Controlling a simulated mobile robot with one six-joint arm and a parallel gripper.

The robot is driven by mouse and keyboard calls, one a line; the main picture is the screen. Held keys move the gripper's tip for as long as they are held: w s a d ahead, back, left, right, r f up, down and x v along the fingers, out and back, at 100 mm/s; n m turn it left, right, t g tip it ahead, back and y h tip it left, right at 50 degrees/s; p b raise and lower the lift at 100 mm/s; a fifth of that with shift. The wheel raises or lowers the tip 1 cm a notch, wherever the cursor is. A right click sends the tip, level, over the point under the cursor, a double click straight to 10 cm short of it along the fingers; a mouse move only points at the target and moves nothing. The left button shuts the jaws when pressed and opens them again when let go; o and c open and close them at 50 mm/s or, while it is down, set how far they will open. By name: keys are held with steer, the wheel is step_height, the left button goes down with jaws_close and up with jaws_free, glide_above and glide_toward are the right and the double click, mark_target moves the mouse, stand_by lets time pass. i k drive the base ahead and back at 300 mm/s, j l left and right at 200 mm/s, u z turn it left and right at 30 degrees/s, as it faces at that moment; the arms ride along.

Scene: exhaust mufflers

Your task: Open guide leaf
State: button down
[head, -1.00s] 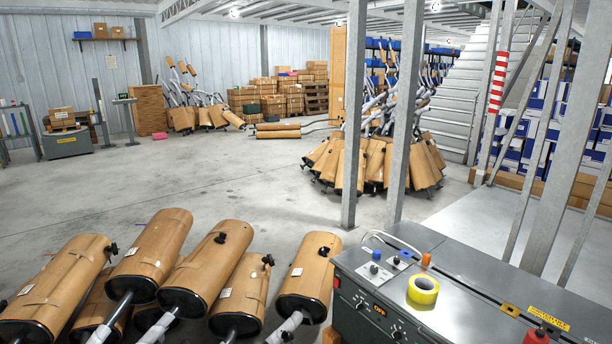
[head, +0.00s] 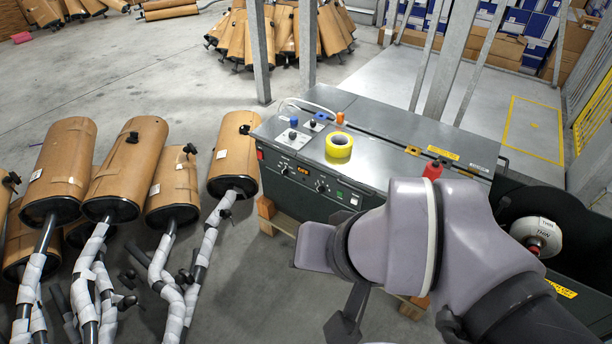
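A grey strapping machine (head: 385,135) with a flat metal top stands right of centre in the head view. A dark slot with yellow-and-black labels runs across its top. I cannot tell which part is the guide leaf. My arm crosses in front of the machine's right part from the lower right and hides some of its front. A dark piece below my wrist, near the bottom edge, may belong to my gripper (head: 350,316). Its fingers do not show clearly, and I see nothing held.
A yellow tape roll (head: 339,145) and a red bottle (head: 433,170) stand on the machine top. A strap reel (head: 537,237) is at its right. Wrapped mufflers (head: 127,170) crowd the left. Steel posts (head: 262,50) rise behind.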

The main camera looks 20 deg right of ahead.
mark_target(465, 148)
steer(key=z, duration=1.85)
steer(key=i+l+u, duration=0.6)
steer(key=i+l, duration=0.2)
steer(key=i+l+u, duration=0.25)
steer(key=l, duration=0.15)
steer(key=i+l+u, duration=0.2)
steer(key=l, duration=0.2)
steer(key=i+l+u, duration=0.2)
steer(key=l, duration=0.2)
steer(key=k, duration=0.1)
